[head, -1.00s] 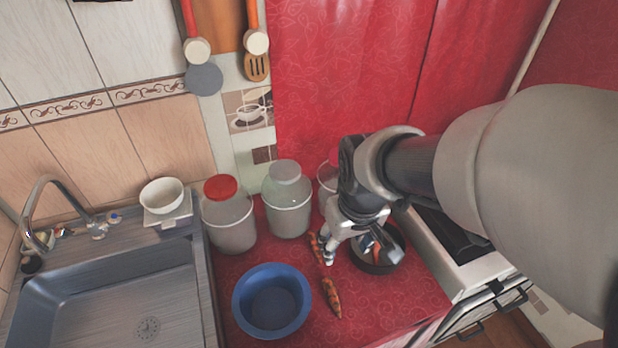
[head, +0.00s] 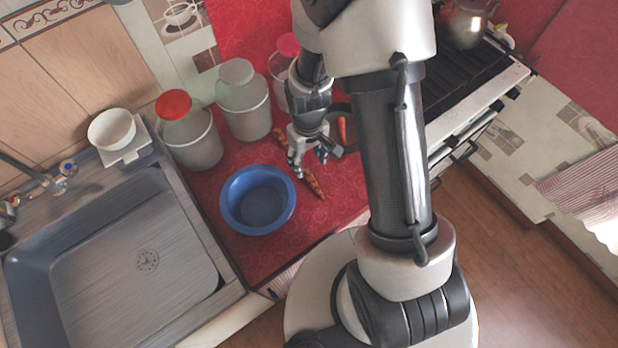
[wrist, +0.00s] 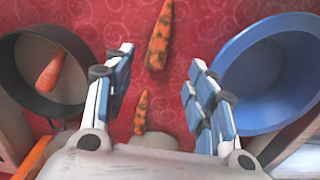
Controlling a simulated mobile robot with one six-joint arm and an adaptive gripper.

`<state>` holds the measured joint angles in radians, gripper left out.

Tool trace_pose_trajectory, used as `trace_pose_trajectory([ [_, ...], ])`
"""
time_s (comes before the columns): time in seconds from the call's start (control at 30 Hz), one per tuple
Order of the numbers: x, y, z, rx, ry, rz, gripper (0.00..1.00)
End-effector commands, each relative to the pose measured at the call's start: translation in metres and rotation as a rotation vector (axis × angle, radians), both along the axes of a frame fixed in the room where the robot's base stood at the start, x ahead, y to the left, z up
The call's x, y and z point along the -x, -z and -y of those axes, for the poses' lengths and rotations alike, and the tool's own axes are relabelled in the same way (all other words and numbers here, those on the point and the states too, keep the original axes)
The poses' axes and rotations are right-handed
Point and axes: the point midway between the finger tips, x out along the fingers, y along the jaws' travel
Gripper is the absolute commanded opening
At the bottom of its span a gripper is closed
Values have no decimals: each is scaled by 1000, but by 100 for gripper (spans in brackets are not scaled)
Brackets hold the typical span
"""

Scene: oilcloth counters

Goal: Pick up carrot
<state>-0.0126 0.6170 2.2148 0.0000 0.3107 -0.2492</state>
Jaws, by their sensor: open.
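One orange carrot with dark patches (head: 313,182) lies on the red counter beside the blue bowl; in the wrist view it is at the top centre (wrist: 158,35). A second patched carrot (head: 280,136) lies farther back; a patched carrot also shows at the bottom centre of the wrist view (wrist: 141,113), partly hidden by my gripper body. A plainer carrot (wrist: 50,72) lies in the dark pan (wrist: 28,50). My gripper (head: 310,165) is open and empty above the counter. In the wrist view its fingers (wrist: 161,60) stand apart, with red cloth between them.
The blue bowl (head: 231,212) stands left of my gripper, close to the right finger in the wrist view. Lidded jars (head: 190,143) line the back. The sink (head: 100,260) is left and the stove (head: 465,90) right. Some cloth before the bowl is clear.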

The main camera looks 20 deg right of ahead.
Motion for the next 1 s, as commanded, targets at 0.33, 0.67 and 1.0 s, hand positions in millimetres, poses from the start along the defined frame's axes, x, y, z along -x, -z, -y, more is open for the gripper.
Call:
trace_pose_trajectory([
  [0.33,0,41,0,0,0,1,51],
  [0.67,2,81,4,1,0,-2,51],
  [1.0,1,91,4,0,0,2,51],
])
